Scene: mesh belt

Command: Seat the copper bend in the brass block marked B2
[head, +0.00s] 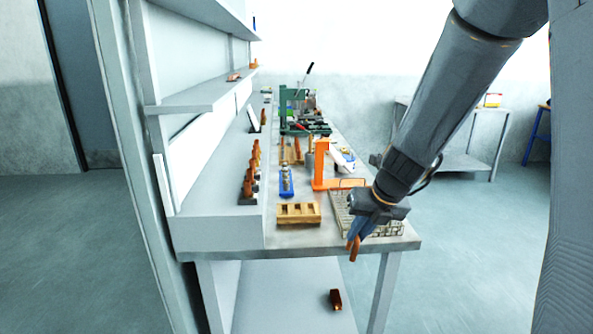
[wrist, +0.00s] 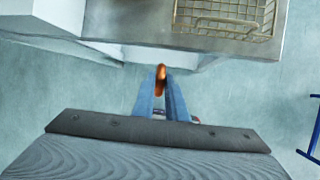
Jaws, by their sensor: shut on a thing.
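The copper bend (head: 355,250) is orange-brown and hangs at the tips of my gripper (head: 354,238), in front of the bench's near right corner. In the wrist view the bend (wrist: 161,76) is pinched between the two blue fingers of my gripper (wrist: 160,92), clear of the bench edge. My gripper is shut on it. No marking B2 is legible in either view, so I cannot tell which thing is the brass block. A tan block with several pockets (head: 298,222) sits at the bench's near edge.
A wire mesh tray (head: 388,229) lies at the bench's near right; it also shows in the wrist view (wrist: 222,27). An orange stand (head: 320,165) rises behind it. Several copper-coloured pieces (head: 247,189) line the left ledge. A brown piece (head: 335,299) lies on the lower shelf.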

